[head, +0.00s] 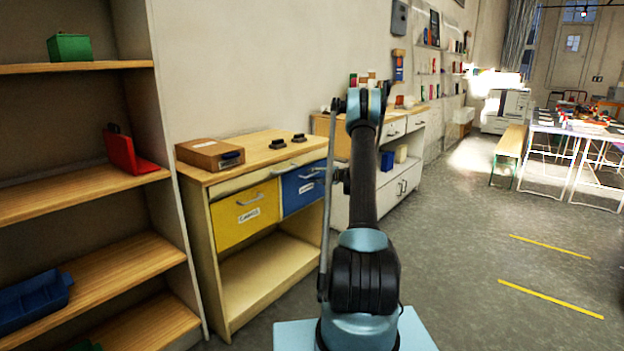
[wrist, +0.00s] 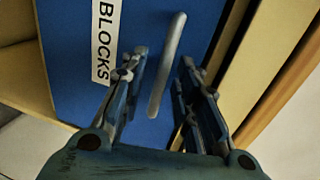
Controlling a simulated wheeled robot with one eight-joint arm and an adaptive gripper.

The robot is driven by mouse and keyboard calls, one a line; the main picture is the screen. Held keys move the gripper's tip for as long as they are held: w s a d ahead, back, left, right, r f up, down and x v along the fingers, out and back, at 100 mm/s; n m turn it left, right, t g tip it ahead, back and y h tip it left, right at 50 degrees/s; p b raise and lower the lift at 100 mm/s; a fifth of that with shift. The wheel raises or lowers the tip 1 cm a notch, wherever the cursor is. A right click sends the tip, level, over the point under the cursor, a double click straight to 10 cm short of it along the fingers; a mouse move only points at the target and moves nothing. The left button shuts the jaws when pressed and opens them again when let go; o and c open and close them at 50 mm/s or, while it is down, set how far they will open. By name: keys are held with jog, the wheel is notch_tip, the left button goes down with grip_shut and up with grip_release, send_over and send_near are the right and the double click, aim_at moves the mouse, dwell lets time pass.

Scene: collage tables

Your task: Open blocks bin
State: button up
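The blue blocks bin (head: 299,190) sits at the right end of the wooden cabinet in the head view, its front roughly flush with the yellow bin beside it. In the wrist view the blue front (wrist: 135,112) fills the middle, with a white BLOCKS label (wrist: 104,42) and a grey bar handle (wrist: 167,66). My gripper (wrist: 163,68) is open, one finger on each side of the handle, with visible gaps. Whether the fingertips reach past the bar is unclear. In the head view my arm partly covers the area right of the bin, and the gripper is hard to make out.
The yellow bin (head: 246,214) is left of the blue one. The cabinet top (head: 262,150) holds a brown box (head: 210,154) and small dark objects. An open lower shelf (head: 262,272) lies below. Shelving stands at left; the floor (head: 470,260) at right is clear.

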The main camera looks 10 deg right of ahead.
jog(key=shift+w+a+f, duration=0.15)
jog(key=shift+w+a, duration=0.2)
jog(key=shift+d, duration=0.1)
grip_shut()
